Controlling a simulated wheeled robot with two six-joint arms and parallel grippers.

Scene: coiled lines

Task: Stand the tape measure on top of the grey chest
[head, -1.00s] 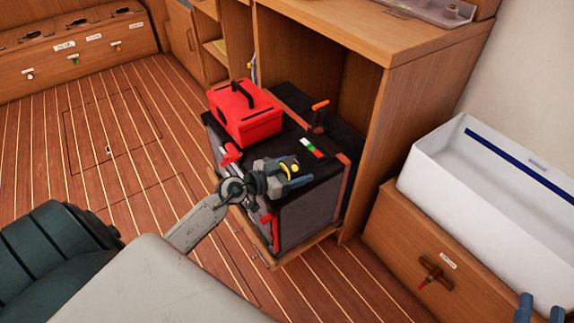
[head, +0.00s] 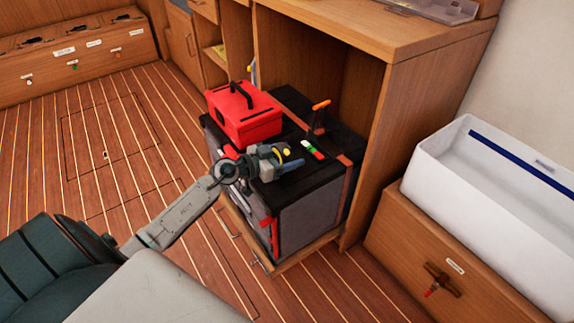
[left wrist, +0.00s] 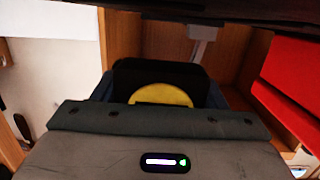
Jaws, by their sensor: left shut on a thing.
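The grey chest (head: 310,210) has a black top and red-brown straps, and stands in front of the open wooden cabinet. My left gripper (head: 288,160) is over the near part of its top, shut on the tape measure (head: 286,152). Only a yellow part of the tape measure shows between the fingers. In the left wrist view the tape measure (left wrist: 165,96) is a yellow disc in a dark casing between the fingers. I cannot tell whether it touches the chest. My right gripper is not in view.
A red toolbox (head: 243,115) sits on the chest's top, left of my gripper. An orange-handled tool (head: 320,108) and a small green, white and red item (head: 313,150) are right of it. A white bin (head: 490,200) stands at the right.

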